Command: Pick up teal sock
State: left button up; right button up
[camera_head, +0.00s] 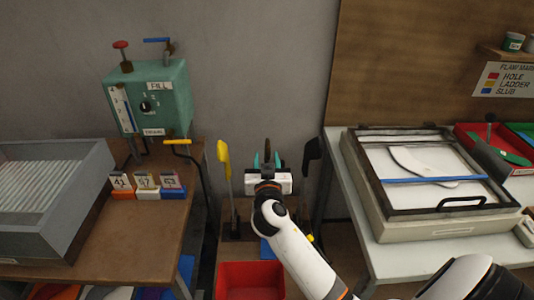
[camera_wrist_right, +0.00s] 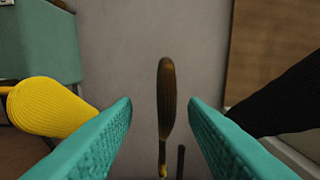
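I cannot make out a clearly teal sock in either view. A flat green shape (camera_head: 510,152) lies in the red tray at the right; I cannot tell if it is a sock. My right gripper (camera_head: 267,160) is over the gap between the two tables. Its teal textured fingers (camera_wrist_right: 160,108) are apart with nothing held. A brown upright shape (camera_wrist_right: 167,95) stands beyond, in line with the gap between them. A yellow ribbed shape (camera_wrist_right: 48,106) is at the left and a black one (camera_wrist_right: 285,100) at the right, partly behind the fingers. My left gripper is out of view.
A yellow upright form (camera_head: 223,160) and a black one (camera_head: 312,153) flank my right gripper. A red bin (camera_head: 250,281) is below. A teal machine (camera_head: 165,95) and grey tray (camera_head: 95,190) are left; a framed light box (camera_head: 440,230) is right.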

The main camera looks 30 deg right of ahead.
jog(key=p+x, duration=0.1)
jog(key=x, duration=0.3)
jog(key=shift+w+d, duration=0.25)
jog(key=shift+d, duration=0.15)
jog(key=shift+w+d+f+p, duration=0.1)
jog(key=shift+w+d+p, duration=0.1)
jog(key=shift+w+p, duration=0.15)
jog(key=shift+s, duration=0.1)
jog(key=c, duration=0.8)
